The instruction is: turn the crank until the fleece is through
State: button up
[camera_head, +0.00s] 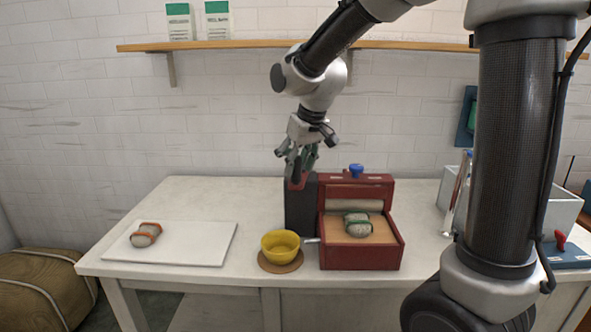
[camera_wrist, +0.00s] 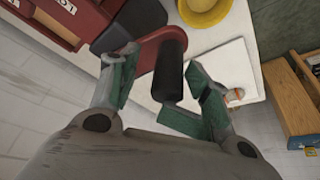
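The red carder box (camera_head: 361,258) stands on the table with a pale roller (camera_head: 356,206) at its back. A grey fleece roll with green bands (camera_head: 358,224) lies on its tan feed bed, in front of the roller. The red crank arm (camera_head: 297,182) is at the box's upper left, above a dark housing. Its black handle (camera_wrist: 169,72) shows in the wrist view. My gripper (camera_head: 297,162) is open, its green fingers (camera_wrist: 160,68) on either side of the handle, with a gap visible on the left. Whether the right finger touches it I cannot tell.
A yellow bowl (camera_head: 281,243) sits on a brown round mat (camera_head: 281,262) left of the box. A grey roll with orange bands (camera_head: 146,235) lies on a white board (camera_head: 200,250). A grey bin (camera_head: 540,205) stands at right. A wooden shelf (camera_head: 240,44) runs above.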

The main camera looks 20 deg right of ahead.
jog(key=v, duration=0.7)
jog(key=shift+a, duration=0.2)
jog(key=shift+w, duration=0.1)
dwell(0.3)
jog(key=v, duration=1.2)
